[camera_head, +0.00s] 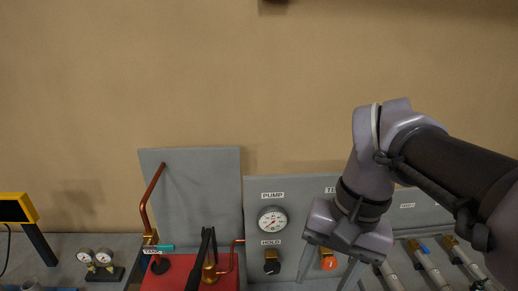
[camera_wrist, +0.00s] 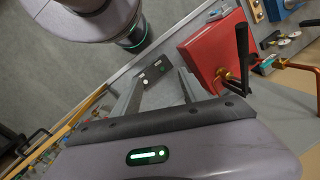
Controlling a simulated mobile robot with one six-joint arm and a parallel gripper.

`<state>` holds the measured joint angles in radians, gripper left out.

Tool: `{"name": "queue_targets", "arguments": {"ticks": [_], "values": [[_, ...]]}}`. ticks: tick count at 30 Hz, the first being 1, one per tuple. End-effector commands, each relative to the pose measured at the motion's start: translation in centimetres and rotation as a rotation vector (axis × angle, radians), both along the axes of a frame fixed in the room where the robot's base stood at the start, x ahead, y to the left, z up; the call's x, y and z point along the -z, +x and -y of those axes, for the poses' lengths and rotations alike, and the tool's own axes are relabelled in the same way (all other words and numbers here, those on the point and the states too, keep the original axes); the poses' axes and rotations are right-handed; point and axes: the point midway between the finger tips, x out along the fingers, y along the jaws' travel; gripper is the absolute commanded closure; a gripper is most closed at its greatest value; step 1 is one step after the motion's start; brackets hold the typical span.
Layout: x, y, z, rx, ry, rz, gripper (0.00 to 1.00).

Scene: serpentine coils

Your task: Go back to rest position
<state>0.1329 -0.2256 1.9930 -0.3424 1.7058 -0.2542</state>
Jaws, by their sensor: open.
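My gripper (camera_head: 327,270) hangs from my arm at the right of the head view, in front of the grey gauge panel (camera_head: 255,190). Its two fingers are spread apart with nothing between them. In the wrist view my gripper (camera_wrist: 160,95) also shows open fingers, with a small dark box (camera_wrist: 152,75) seen beyond them. The fingertips reach near the bottom edge of the head view, so what lies below them there is hidden.
The panel carries a pressure gauge (camera_head: 272,220), a black knob (camera_head: 271,263) and an orange knob (camera_head: 328,260). Left stand a red block (camera_head: 180,272) and copper pipe (camera_head: 150,200). Several valved pipes (camera_head: 430,268) lie at right. The space above the panel is clear.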

Motion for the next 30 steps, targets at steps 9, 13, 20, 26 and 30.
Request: {"name": "queue_targets", "arguments": {"ticks": [9,13,20,26,30], "values": [[4.2,-0.7,-0.4,-0.010,-0.008,0.048,0.49],[14.6,-2.2,-1.4,-0.025,-0.022,0.195,0.49],[28.6,-3.9,-2.9,-0.013,-0.021,0.454,0.49],[31.5,-4.3,-3.2,0.000,-0.015,0.541,0.49],[31.0,-4.3,-3.2,0.001,-0.015,0.545,0.49]]}}
